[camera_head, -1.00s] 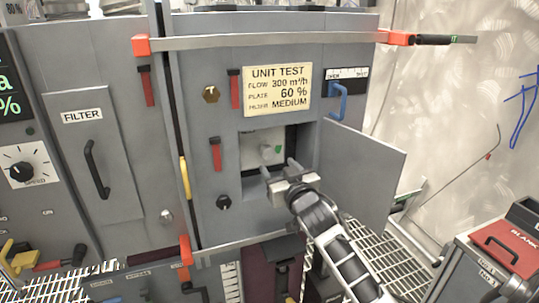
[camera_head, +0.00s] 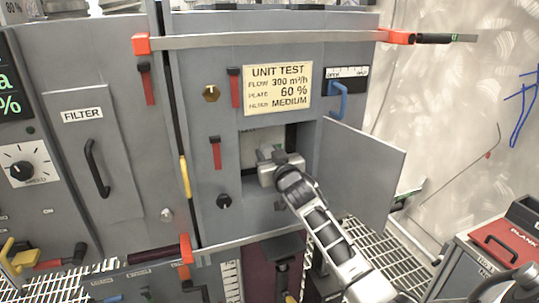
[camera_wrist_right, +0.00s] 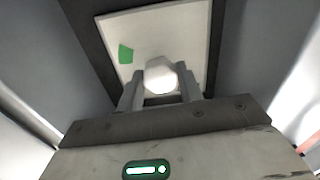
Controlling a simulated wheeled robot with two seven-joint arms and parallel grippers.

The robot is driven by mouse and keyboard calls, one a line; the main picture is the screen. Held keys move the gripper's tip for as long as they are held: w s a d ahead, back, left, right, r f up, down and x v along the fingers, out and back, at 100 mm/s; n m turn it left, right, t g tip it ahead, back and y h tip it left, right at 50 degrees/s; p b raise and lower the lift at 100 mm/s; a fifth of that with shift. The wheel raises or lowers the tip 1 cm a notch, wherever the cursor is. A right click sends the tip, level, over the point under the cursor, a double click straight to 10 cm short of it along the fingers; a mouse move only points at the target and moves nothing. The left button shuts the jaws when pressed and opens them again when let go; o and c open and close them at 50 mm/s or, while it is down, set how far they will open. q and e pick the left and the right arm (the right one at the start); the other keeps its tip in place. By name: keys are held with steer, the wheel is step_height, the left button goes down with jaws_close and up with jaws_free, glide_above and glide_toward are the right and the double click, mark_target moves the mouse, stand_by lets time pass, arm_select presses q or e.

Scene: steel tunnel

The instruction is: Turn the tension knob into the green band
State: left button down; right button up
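The tension knob (camera_wrist_right: 161,75) is a pale, rounded knob on a white plate (camera_wrist_right: 188,30) inside the open recess of the grey cabinet. A green band (camera_wrist_right: 125,53) is on the plate, up and left of the knob in the wrist view. My right gripper (camera_wrist_right: 161,88) reaches into the recess, its two fingers on either side of the knob and seemingly touching it. Any pointer mark on the knob is hidden or too small to tell. My left gripper is not in view.
The recess's open door (camera_head: 362,175) stands out to the right, beside my right arm. A blue handle (camera_head: 338,100) is above it, a red lever (camera_head: 215,153) and a black knob (camera_head: 223,201) to the left. A red-lidded box (camera_head: 508,243) stands at lower right.

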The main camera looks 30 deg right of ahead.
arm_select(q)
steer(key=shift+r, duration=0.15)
arm_select(e)
steer(key=shift+m+p, duration=0.4)
steer(key=shift+m, duration=0.3)
steer(key=shift+m+p, duration=0.35)
steer(key=shift+m, duration=0.45)
steer(key=m+p, duration=0.1)
steer(key=m, duration=0.1)
steer(key=shift+m, duration=0.3)
steer(key=shift+m+p, duration=0.4)
steer(key=shift+m, duration=0.5)
steer(key=shift+m+p, duration=0.35)
steer(key=shift+m, duration=0.85)
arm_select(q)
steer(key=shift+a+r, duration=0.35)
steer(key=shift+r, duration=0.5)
arm_select(e)
steer(key=shift+m, duration=0.8)
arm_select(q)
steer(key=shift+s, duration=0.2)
arm_select(e)
steer(key=shift+m, duration=0.3)
